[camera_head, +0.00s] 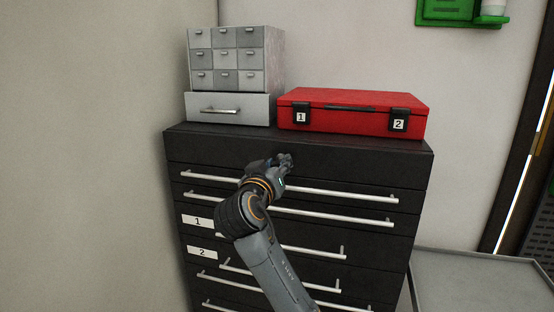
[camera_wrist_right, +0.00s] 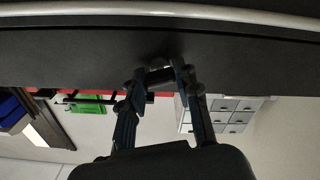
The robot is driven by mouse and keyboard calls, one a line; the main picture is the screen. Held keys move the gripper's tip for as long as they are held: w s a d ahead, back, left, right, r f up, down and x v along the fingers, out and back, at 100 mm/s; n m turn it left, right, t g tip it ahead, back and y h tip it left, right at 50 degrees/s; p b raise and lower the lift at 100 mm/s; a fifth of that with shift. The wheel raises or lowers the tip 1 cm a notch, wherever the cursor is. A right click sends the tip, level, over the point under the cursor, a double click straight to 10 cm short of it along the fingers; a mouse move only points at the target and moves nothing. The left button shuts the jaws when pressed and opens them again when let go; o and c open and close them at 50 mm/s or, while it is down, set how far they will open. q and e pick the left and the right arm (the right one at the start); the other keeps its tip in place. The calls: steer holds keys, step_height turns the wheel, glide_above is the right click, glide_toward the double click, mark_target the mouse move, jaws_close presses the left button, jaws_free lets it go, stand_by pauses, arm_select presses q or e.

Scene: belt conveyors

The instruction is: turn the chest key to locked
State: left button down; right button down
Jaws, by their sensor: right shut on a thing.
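The black tool chest (camera_head: 330,160) stands against the wall, with a plain top panel above several silver-handled drawers. My right gripper (camera_head: 284,161) reaches that top panel, near its middle. In the right wrist view my gripper (camera_wrist_right: 160,80) has its fingertips close together against the dark panel. It is shut on a small dark piece between them, where the chest key sits. The key is mostly hidden by the fingers, and its turn angle cannot be told. My left gripper is not in view.
A red case (camera_head: 350,112) with latches labelled 1 and 2 and a grey drawer cabinet (camera_head: 228,108) stand on the chest. Long drawer handles (camera_head: 340,194) stick out just below my gripper. A grey table (camera_head: 480,285) is at the lower right.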

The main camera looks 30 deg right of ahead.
steer(key=n+p, duration=0.3)
steer(key=n, duration=0.1)
steer(key=shift+r+n+p, duration=0.2)
steer(key=shift+n+p, duration=0.1)
steer(key=shift+p, duration=0.05)
steer(key=n+p, duration=0.9)
steer(key=shift+f+n, duration=0.2)
steer(key=shift+n, duration=0.1)
steer(key=shift+f, duration=0.1)
steer(key=c, duration=1)
jaws_free()
steer(key=shift+o, duration=0.2)
